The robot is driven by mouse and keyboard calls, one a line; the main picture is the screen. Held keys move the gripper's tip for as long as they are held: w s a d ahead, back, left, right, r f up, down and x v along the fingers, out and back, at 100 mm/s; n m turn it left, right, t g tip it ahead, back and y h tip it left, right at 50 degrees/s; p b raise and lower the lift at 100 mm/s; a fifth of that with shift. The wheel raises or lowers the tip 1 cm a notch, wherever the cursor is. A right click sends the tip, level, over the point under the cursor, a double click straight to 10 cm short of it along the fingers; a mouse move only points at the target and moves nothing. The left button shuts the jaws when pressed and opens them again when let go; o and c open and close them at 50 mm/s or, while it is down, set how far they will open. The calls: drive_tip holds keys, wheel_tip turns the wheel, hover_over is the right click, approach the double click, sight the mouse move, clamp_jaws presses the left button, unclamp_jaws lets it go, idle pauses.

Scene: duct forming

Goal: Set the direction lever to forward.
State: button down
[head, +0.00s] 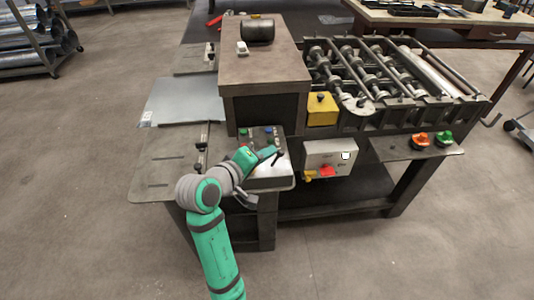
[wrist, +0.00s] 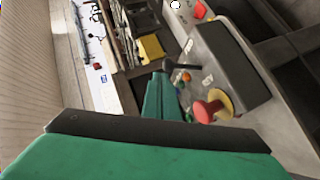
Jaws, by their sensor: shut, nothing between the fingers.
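The control box (head: 270,173) stands at the front of the machine, with green and blue buttons on its top. A black lever (head: 279,158) with a dark knob sticks out on the box beside my gripper (head: 264,154). In the wrist view the black lever (wrist: 182,66) lies just past the green tips of my gripper (wrist: 162,93). The gripper is shut and holds nothing. It is at or very near the lever; I cannot tell whether they touch. The lever's position labels are too small to read.
A red mushroom button (wrist: 207,111) on a yellow base is close to my gripper in the wrist view. A white switch box (head: 330,156) with a red knob hangs to the right. The brown cabinet (head: 264,75) rises behind the control box. Rollers (head: 375,70) stand further right.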

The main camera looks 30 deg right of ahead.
drive_tip(key=shift+a, duration=0.1)
drive_tip(key=shift+a+r, duration=0.2)
drive_tip(key=d+r+v, duration=0.1)
drive_tip(key=v, duration=1.2)
drive_tip(key=shift+s+r, duration=0.4)
drive_tip(key=shift+s, duration=0.05)
drive_tip(key=shift+a, duration=0.1)
